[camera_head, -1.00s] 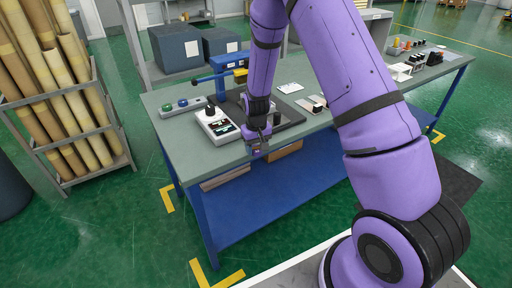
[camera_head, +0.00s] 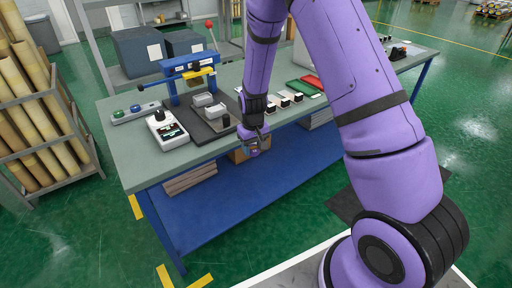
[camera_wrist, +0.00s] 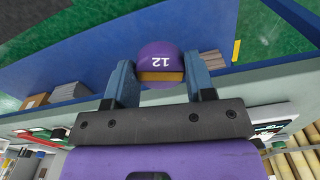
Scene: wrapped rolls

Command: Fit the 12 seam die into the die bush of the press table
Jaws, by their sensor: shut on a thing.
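In the wrist view the 12 seam die (camera_wrist: 160,58) is a purple rounded piece with "12" on its face and a tan band. My gripper (camera_wrist: 160,82) is shut on it, one blue-grey finger on each side. In the head view my gripper (camera_head: 257,145) hangs at the table's front edge, right of the dark mat; the die is too small to make out there. The press table (camera_head: 130,165) has a grey-green top. A blue press frame (camera_head: 174,92) with a yellow part stands on it. I cannot pick out the die bush for sure.
Two grey blocks (camera_head: 209,111) sit on the dark mat (camera_head: 190,122). A white device with a screen (camera_head: 167,131) stands left of it. Small black-and-white items (camera_head: 284,98) and green and red trays (camera_head: 301,87) lie right of my gripper. A rack of rolls (camera_head: 35,100) stands far left.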

